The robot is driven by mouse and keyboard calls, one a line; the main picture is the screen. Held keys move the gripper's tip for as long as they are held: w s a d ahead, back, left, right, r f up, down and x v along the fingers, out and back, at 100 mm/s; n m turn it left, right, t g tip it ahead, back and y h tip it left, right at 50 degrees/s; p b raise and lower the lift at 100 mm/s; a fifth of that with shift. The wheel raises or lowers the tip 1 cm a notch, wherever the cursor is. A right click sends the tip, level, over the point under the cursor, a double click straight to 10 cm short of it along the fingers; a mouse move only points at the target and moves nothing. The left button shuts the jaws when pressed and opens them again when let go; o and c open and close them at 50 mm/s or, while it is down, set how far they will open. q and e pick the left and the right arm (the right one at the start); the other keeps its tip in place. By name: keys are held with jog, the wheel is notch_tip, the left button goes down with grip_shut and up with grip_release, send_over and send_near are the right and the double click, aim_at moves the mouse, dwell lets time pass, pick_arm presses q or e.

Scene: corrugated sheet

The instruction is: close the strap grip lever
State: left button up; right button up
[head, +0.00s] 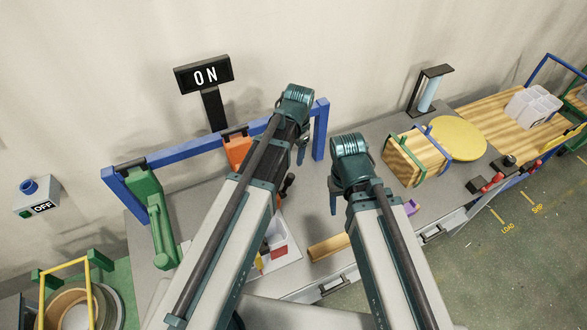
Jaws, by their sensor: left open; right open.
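I cannot tell for certain which part is the strap grip lever. A green tool with a long arm (157,222) hangs at the left end of a blue rail (190,150). An orange tool (237,150) hangs further right on the same rail. A wooden bundle (408,166) with blue and green straps lies on the bench at right. My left gripper (302,150) is open near the right end of the rail, partly hidden by its arm. My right gripper (333,202) is open over the bench, left of the bundle. Both appear empty and apart from the tools.
The grey bench (375,128) carries a yellow disc (458,138), a white tray (284,250) and a wooden bar (328,246). A black ON sign (205,75) stands behind the rail; an OFF box (37,198) is on the wall. Open floor lies at right.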

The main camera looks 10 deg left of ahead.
aim_at(291, 176)
pick_arm(q)
jog(key=shift+s+f, duration=0.1)
jog(key=f+b, duration=0.9)
jog(key=w+a+f+b, duration=0.1)
jog(key=f+b, duration=0.3)
jog(key=shift+f+b, duration=0.3)
jog(key=shift+b, duration=0.1)
grip_shut()
dwell(1.0)
